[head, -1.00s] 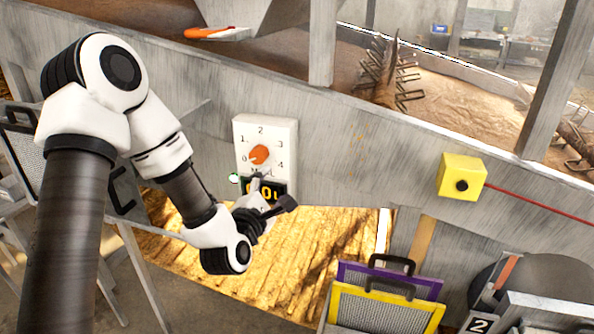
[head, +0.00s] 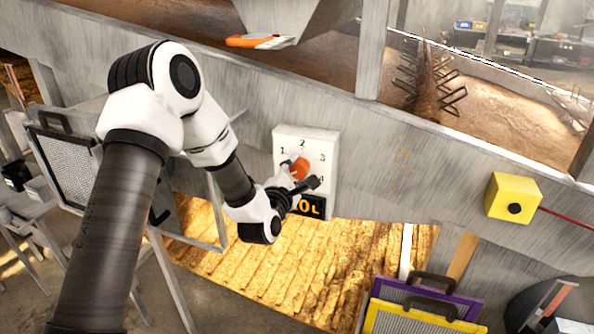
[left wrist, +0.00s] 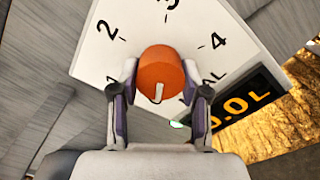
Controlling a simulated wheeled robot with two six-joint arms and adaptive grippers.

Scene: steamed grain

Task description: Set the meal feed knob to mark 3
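The meal feed knob (head: 299,168) is orange and sits on a white dial plate (head: 291,141) with numbered marks. In the left wrist view the knob (left wrist: 160,72) is in the middle, with marks 1, 2, 3 and 4 visible around it. Its white pointer line points down, away from mark 3; the 0 mark is hidden there. My left gripper (head: 299,182) is at the dial. In the wrist view its two fingers (left wrist: 158,82) are spread on either side of the knob; I cannot tell whether they touch it. My right gripper is out of view.
A display (left wrist: 238,108) beside the knob reads 0.0 L. A yellow box with a black button (head: 513,198) is on the panel at right. An orange-handled tool (head: 258,41) lies on the ledge above. Purple and yellow framed screens (head: 428,297) stand below right.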

